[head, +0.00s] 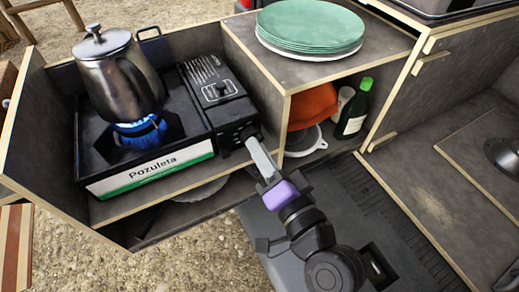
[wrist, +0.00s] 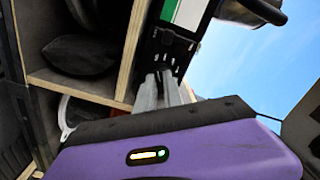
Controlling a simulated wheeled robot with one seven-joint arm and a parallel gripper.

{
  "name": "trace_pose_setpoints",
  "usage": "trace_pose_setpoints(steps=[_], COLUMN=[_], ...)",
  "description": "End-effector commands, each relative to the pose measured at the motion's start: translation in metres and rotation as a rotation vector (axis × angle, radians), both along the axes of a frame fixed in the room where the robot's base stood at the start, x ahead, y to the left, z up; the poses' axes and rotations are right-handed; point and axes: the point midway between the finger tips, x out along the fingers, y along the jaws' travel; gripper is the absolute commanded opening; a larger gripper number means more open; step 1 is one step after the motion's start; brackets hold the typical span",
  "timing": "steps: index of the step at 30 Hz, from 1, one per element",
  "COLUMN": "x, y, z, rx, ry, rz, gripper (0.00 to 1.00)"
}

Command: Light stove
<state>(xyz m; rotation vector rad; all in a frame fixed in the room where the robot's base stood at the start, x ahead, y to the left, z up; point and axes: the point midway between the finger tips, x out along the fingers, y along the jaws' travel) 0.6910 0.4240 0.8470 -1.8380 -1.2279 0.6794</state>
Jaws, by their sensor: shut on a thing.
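The black camping stove (head: 233,110) sits on a wooden shelf in the head view, with a label reading "Pozuleta" on its front. A blue flame (head: 140,132) burns under a metal kettle (head: 119,82) that stands upright on the burner. My gripper (head: 252,140) is at the stove's right front end, where the control knob is; its fingers are shut on the knob, which they mostly hide. In the wrist view the fingers (wrist: 166,88) reach up to the black stove panel (wrist: 165,50).
Green plates (head: 310,25) are stacked on the counter right of the stove. Below them, an orange item (head: 313,106) and a green bottle (head: 353,110) stand in an open compartment close to my gripper.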

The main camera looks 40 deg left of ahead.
Motion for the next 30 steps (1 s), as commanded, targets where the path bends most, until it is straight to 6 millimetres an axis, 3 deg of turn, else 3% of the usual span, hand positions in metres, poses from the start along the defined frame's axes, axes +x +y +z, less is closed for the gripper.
trace_pose_setpoints(steps=[1, 2, 5, 17, 30], x=[-0.001, -0.001, -0.001, -0.002, -0.027], y=[0.000, 0.000, 0.000, -0.007, -0.065], z=[-0.002, -0.002, -0.002, -0.001, -0.002], rx=[-0.004, -0.004, -0.003, 0.000, -0.002], ry=[0.004, 0.004, 0.003, 0.003, 0.003], rz=[0.003, 0.002, 0.002, -0.001, -0.001], gripper=[0.00, 0.17, 0.34, 0.34, 0.34])
